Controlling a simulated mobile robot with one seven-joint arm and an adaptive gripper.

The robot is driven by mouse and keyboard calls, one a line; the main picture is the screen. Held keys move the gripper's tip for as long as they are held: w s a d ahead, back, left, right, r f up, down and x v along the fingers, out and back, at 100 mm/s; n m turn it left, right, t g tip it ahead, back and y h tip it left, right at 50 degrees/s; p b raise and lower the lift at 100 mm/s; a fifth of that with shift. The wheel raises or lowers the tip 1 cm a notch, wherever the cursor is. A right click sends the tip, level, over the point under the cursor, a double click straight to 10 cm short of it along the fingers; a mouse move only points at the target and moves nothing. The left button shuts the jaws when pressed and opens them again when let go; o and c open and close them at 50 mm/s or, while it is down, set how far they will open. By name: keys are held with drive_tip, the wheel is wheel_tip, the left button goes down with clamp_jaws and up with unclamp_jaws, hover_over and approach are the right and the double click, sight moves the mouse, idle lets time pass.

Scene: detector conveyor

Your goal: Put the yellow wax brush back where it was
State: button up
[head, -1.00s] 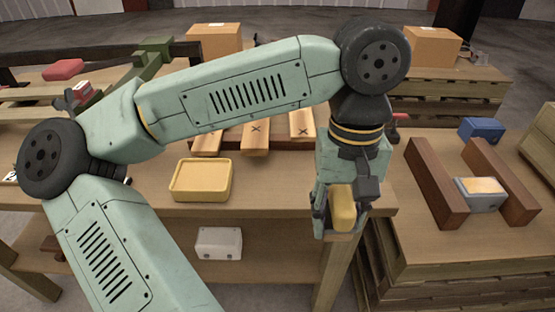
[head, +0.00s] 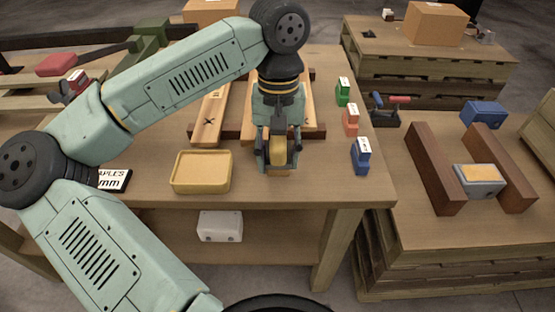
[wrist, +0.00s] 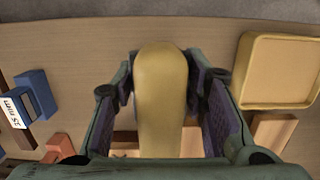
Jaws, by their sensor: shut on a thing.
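My gripper (head: 278,160) is shut on the yellow wax brush (head: 277,133), over the near end of the wooden planks on the table. The wrist view shows the brush (wrist: 161,95) as a rounded yellow block between the two fingers, its far part cut off by the bottom of the picture. A shallow yellow tray (head: 201,185) lies on the table to the left of my gripper. It also shows at the upper right of the wrist view (wrist: 243,72). The tray looks empty. My gripper hides part of the planks.
Planks marked with a cross (head: 210,117) lie behind the tray. Blue (head: 361,158), red (head: 350,120) and green (head: 342,93) labelled blocks stand along the table's right side. On the right pallet table, a grey block with an orange top (head: 478,181) sits between two brown beams (head: 435,170).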

drive_tip(key=shift+w+a+f, duration=0.1)
drive_tip(key=shift+w, duration=0.05)
wheel_tip(320, 180, down, 3)
drive_tip(key=shift+r+p, duration=0.1)
drive_tip(key=shift+p, duration=0.5)
drive_tip(key=shift+f, duration=0.3)
drive_tip(key=shift+f, duration=0.1)
drive_tip(key=shift+f+b, duration=0.15)
drive_tip(key=shift+b, duration=0.2)
drive_tip(key=o, duration=1)
drive_tip(key=shift+o, duration=0.2)
drive_tip(key=shift+r+p, duration=0.35)
drive_tip(key=shift+p, duration=0.1)
drive_tip(key=r, duration=0.4)
drive_tip(key=w+r+b, duration=0.1)
drive_tip(key=r, duration=0.2)
drive_tip(key=r+b, duration=0.1)
drive_tip(key=r, duration=0.3)
drive_tip(key=shift+w+r, duration=0.25)
drive_tip(key=shift+r, duration=0.1)
